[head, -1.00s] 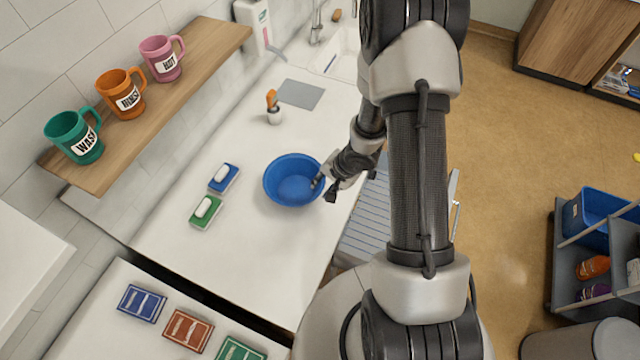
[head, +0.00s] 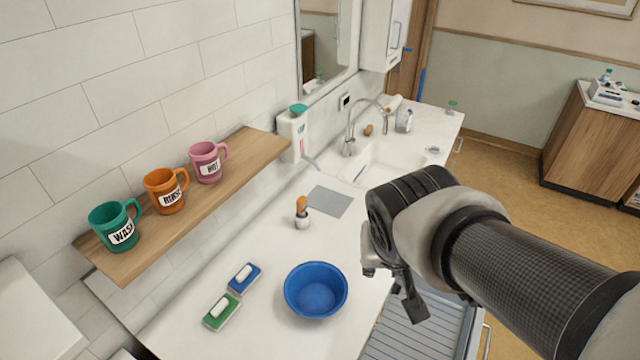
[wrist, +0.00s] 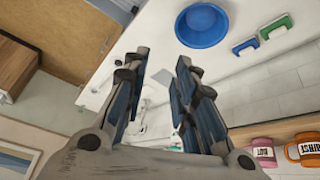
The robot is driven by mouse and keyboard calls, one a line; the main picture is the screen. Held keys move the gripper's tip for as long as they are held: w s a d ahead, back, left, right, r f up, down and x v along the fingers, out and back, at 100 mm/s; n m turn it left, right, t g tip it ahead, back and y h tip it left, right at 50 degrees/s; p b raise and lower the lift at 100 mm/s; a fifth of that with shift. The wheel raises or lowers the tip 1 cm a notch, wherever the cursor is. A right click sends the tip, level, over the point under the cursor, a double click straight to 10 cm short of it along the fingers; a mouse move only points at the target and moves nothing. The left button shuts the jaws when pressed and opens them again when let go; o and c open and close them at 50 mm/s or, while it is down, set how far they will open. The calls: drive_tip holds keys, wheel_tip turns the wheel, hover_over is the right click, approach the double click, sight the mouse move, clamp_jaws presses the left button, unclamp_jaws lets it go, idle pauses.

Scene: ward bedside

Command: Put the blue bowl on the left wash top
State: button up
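The blue bowl (head: 316,290) stands upright and empty on the white wash top (head: 255,328), near its front edge. It also shows in the wrist view (wrist: 202,25), beyond the fingertips. My gripper (wrist: 160,62) is open and empty, with a clear gap between its two fingers. In the head view my gripper (head: 398,285) hangs to the right of the bowl, apart from it, and its fingers are partly hidden by the wrist.
Green (head: 221,312) and blue (head: 243,279) soap dishes lie left of the bowl. A shaving brush (head: 302,213) and grey mat (head: 329,201) are behind it. Mugs stand on a wooden shelf (head: 240,160). The sink (head: 385,165) is farther back. A ribbed grey surface (head: 415,325) is at right.

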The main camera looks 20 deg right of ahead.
drive_tip(key=s+a+r+n+y, duration=0.2)
drive_tip(key=s+a+n, duration=0.1)
drive_tip(key=s+a, duration=0.3)
drive_tip(key=shift+s+r+n, duration=0.2)
drive_tip(key=shift+s+n, duration=0.1)
drive_tip(key=shift+s, duration=0.95)
drive_tip(key=shift+d+f, duration=0.1)
